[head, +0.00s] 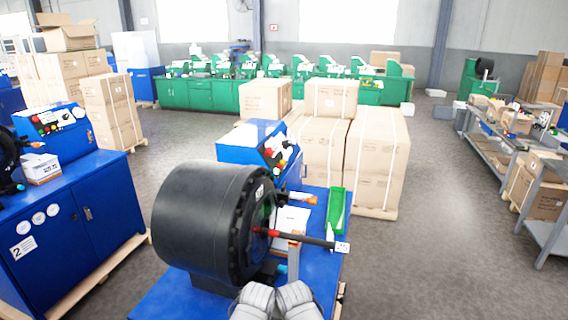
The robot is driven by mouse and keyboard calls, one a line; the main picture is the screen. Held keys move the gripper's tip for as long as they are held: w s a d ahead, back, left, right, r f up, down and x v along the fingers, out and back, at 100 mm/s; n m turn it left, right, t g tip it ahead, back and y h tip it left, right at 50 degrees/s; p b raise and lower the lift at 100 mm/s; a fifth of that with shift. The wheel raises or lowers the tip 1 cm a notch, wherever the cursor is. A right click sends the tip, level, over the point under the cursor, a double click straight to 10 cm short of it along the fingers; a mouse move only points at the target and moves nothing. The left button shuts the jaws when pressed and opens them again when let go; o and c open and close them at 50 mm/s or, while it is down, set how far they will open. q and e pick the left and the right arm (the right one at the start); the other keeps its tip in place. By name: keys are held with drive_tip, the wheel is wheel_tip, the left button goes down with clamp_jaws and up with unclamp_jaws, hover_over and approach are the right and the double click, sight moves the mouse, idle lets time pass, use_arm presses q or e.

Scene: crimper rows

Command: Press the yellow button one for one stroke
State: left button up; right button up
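The nearest blue crimper has a large black round press head (215,222) and a blue control box (250,145) behind it. The box's slanted panel (279,153) faces right and carries small coloured buttons, red ones among them. They are too small in the head view to tell the yellow button surely from its neighbours. Two grey-white rounded shapes at the bottom centre look like parts of my own arms. No gripper fingers can be made out, and nothing of mine touches the panel.
A dark hose with a red end (300,238) sticks out of the press head. A green tray (336,210) lies on the blue bench. Stacked cartons (376,160) stand behind it. Another blue crimper cabinet (75,215) is at left. Floor at right is clear up to the grey shelves (545,190).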

use_arm(q)
clamp_jaws()
idle(0.8)
